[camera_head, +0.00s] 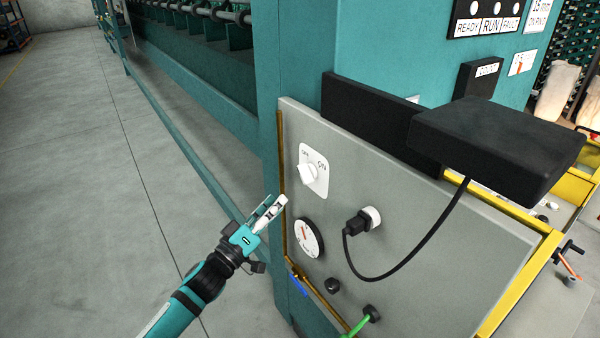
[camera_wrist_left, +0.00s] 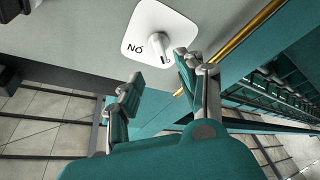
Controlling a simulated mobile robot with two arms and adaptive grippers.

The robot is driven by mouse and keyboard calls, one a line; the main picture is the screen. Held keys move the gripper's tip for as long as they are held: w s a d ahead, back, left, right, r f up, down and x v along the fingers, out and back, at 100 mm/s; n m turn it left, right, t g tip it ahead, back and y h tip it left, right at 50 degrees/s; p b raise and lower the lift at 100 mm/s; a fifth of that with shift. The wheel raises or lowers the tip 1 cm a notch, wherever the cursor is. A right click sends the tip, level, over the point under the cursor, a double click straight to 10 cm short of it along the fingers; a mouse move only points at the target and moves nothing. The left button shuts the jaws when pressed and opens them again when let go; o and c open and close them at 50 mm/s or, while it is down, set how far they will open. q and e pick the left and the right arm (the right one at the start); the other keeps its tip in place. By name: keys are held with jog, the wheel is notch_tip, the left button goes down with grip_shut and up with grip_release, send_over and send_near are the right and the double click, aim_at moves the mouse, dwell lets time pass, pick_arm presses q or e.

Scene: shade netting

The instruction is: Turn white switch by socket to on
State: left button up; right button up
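The white switch (camera_head: 308,174) is a rotary knob on a square white plate, with labels OFF and ON, on the grey panel (camera_head: 420,250). I cannot tell for sure which label the knob points to. In the left wrist view the knob (camera_wrist_left: 158,47) stands out from its plate, with the ON label upside down to its left. The socket (camera_head: 372,216) is white, lower right of the switch, with a black plug (camera_head: 356,225) in it. My left gripper (camera_head: 270,210) is open and empty, below and left of the switch, apart from the knob; its fingers (camera_wrist_left: 160,70) show in the wrist view. My right gripper is not in view.
A black box (camera_head: 500,145) juts out on the right, with a black cable hanging to the plug. A round gauge (camera_head: 308,238), a blue lever (camera_head: 298,285) and a green handle (camera_head: 358,325) sit lower on the panel. Open floor (camera_head: 70,180) lies left.

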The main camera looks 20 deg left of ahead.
aim_at(301, 176)
pick_arm(q)
jog(key=p+x, duration=0.2)
jog(key=x, duration=0.7)
jog(key=shift+w, duration=0.15)
jog(key=shift+w+d, duration=0.1)
jog(key=shift+w, duration=0.2)
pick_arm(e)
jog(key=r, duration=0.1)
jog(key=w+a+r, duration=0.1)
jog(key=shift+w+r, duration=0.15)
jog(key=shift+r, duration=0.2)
pick_arm(q)
jog(key=shift+c, duration=0.2)
jog(key=c, duration=0.7)
jog(key=shift+s+r, duration=0.1)
grip_shut()
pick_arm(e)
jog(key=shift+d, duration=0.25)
